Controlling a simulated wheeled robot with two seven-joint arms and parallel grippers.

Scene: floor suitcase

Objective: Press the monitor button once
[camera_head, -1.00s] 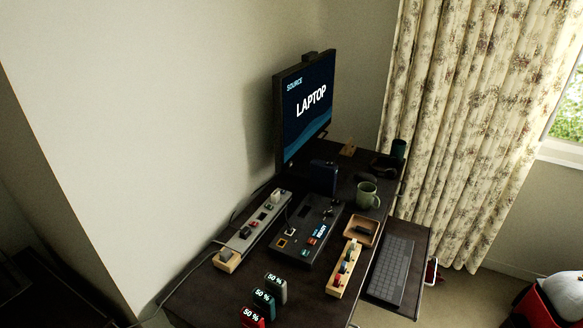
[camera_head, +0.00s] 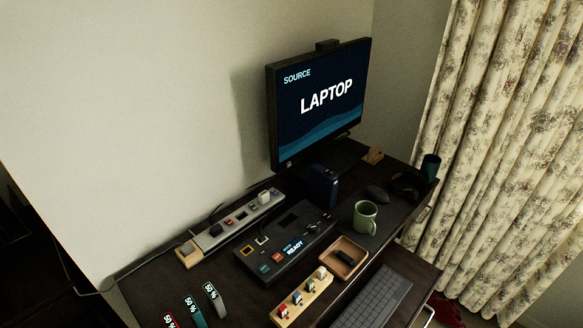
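The monitor (camera_head: 318,104) stands at the back of the dark desk and faces right of me. Its lit screen reads "SOURCE LAPTOP". A small light mark (camera_head: 289,164) shows at its lower left edge; I cannot tell whether it is the button. Neither of my grippers is in view.
A power strip (camera_head: 232,226) lies along the wall side. A green mug (camera_head: 365,216), a wooden tray (camera_head: 342,258), a block with coloured pieces (camera_head: 303,299), a keyboard (camera_head: 375,298) and a dark blue case (camera_head: 322,186) crowd the desk. Several bands reading "50 %" (camera_head: 191,310) lie at the front.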

